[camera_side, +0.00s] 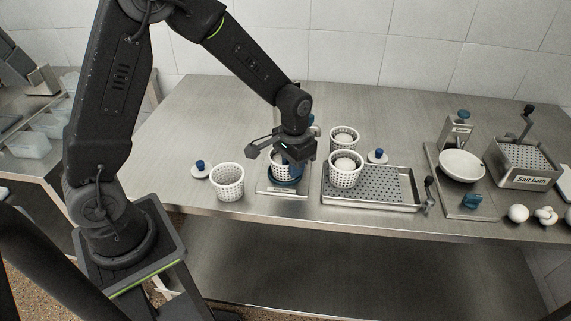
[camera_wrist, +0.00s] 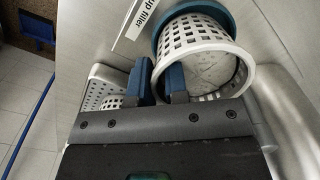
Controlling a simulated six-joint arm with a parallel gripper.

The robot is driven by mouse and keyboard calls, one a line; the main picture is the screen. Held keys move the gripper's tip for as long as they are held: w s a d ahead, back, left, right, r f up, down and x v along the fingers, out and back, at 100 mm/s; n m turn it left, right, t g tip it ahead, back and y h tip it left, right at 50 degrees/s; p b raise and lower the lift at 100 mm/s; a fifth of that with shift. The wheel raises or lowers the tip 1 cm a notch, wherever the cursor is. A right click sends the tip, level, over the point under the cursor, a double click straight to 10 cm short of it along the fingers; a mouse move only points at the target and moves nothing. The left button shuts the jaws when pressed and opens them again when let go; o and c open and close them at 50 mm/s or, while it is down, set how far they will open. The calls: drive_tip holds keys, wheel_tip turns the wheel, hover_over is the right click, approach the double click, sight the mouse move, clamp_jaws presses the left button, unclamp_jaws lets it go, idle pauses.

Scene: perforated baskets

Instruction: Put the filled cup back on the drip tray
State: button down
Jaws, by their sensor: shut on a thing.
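A white perforated cup (camera_side: 279,160) stands in a blue ring (camera_side: 285,184) on the filler's metal plate, partly hidden by my gripper (camera_side: 291,151). In the wrist view my gripper (camera_wrist: 160,82) is shut on the wall of this cup (camera_wrist: 203,36), with the blue ring (camera_wrist: 188,9) around the cup's far end. A pale, mottled surface shows inside the cup; I cannot tell whether it is filling or the bottom. The perforated metal drip tray (camera_side: 385,190) lies to the right, with another white cup (camera_side: 347,178) holding a white ball at its left end.
An empty-looking perforated cup (camera_side: 227,184) stands left of the filler. Another filled cup (camera_side: 344,142) stands behind the tray. A blue-knobbed lid (camera_side: 378,156) lies at the tray's back edge. A white bowl (camera_side: 462,165) and the salt bath (camera_side: 525,165) are farther right. The tray's middle is clear.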

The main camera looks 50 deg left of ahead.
drive_tip(key=shift+r, duration=3.5)
drive_tip(key=shift+r, duration=0.25)
wheel_tip(320, 180, up, 9)
drive_tip(key=w+d+m+t, duration=0.1)
drive_tip(key=w+d+m, duration=1.15)
drive_tip(key=d, duration=0.45)
drive_tip(key=shift+n+y, duration=0.25)
drive_tip(key=shift+y, duration=0.05)
drive_tip(key=shift+w+a+f, duration=0.1)
drive_tip(key=shift+a+f, duration=0.05)
drive_tip(key=shift+f, duration=3.3)
drive_tip(key=shift+a+f, duration=0.15)
drive_tip(key=shift+f, duration=3.3)
